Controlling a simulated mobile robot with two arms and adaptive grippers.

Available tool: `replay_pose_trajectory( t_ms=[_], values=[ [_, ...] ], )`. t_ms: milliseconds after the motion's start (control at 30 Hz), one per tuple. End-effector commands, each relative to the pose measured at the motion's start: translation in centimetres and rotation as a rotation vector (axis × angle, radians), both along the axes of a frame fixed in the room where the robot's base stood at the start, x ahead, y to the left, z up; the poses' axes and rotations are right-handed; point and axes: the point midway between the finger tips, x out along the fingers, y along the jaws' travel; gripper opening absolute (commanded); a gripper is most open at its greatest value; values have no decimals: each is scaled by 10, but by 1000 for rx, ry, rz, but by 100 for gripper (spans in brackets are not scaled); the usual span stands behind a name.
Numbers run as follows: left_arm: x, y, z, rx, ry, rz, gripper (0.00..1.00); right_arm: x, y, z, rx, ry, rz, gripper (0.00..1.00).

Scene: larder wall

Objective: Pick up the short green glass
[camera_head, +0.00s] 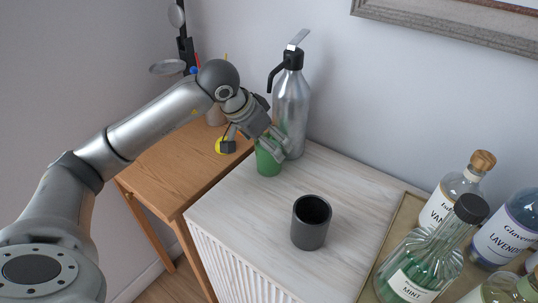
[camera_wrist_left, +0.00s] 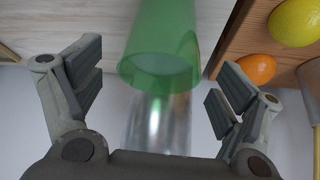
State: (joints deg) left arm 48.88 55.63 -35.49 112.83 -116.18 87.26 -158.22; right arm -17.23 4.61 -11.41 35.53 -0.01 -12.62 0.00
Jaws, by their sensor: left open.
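The short green glass (camera_head: 267,163) stands upright near the back left of the white cabinet top, just in front of the metal siphon bottle (camera_head: 292,105). My left gripper (camera_head: 257,148) is open at the glass and hides its upper part in the head view. In the left wrist view the green glass (camera_wrist_left: 160,50) lies between and beyond the open fingers of the left gripper (camera_wrist_left: 158,88), with no visible finger contact. The siphon's shiny body (camera_wrist_left: 160,128) shows close behind the glass. My right gripper is not in view.
A dark grey cup (camera_head: 311,222) stands in front on the cabinet top (camera_head: 250,218). A mint bottle (camera_head: 415,270) and other bottles crowd the right. A lower wooden table (camera_head: 160,165) is at left. A lemon (camera_wrist_left: 294,22) and an orange (camera_wrist_left: 256,69) lie near the glass.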

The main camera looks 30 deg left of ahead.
Motion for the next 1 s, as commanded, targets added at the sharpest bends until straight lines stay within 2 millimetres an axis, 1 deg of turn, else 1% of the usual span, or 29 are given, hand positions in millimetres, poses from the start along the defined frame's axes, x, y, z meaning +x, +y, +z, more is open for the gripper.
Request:
replay_pose_trajectory(
  t_ms=[100, 367, 900, 933, 1000],
  values=[
    [5, -3, -10, -2, 1, -1, 90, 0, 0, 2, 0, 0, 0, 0],
    [7, -3, -12, -1, -2, -1, 90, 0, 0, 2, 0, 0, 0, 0],
    [7, -3, -10, -2, -5, -1, 21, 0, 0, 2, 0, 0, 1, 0],
    [7, -3, -10, -2, -5, -1, 19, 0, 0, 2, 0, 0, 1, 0],
    [7, -3, -10, -2, -5, -1, 19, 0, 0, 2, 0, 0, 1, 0]
  ],
)
